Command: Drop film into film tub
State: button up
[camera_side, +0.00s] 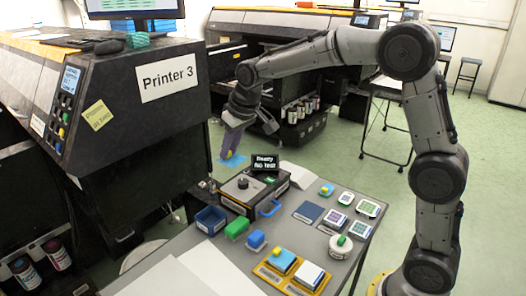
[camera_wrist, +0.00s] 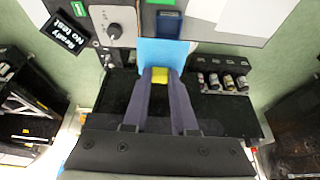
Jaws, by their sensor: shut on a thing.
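My gripper (camera_side: 231,143) has purple fingers and is shut on a yellow tab (camera_side: 229,154) on a light blue film (camera_side: 233,161). It holds the film in the air beyond the table's far edge, behind the test device. In the wrist view, the fingers (camera_wrist: 160,82) close on the yellow tab (camera_wrist: 159,75), and the film (camera_wrist: 162,51) extends past the fingertips. A dark blue open bin (camera_side: 211,220), which looks like the film tub, stands on the table at the left; its label is unreadable. It also shows in the wrist view (camera_wrist: 168,27), just beyond the film.
The test device (camera_side: 242,188) with a knob and a "Ready No test" sign (camera_side: 265,163) stands beside the bin. Printer 3 (camera_side: 130,95) rises at left.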

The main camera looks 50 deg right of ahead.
jog(key=w+f, duration=0.8)
jog(key=shift+w+a+f, duration=0.25)
jog(key=shift+a+f, duration=0.05)
jog(key=shift+f, duration=2.4)
jog(key=shift+w+a+f, duration=0.25)
jog(key=shift+a+f, duration=0.1)
jog(key=shift+f, duration=2.3)
jog(key=shift+w+a+f, duration=0.25)
jog(key=shift+a+f, duration=0.05)
jog(key=shift+f, duration=2.4)
jog(key=o, duration=1.3)
jog(key=shift+r, duration=0.1)
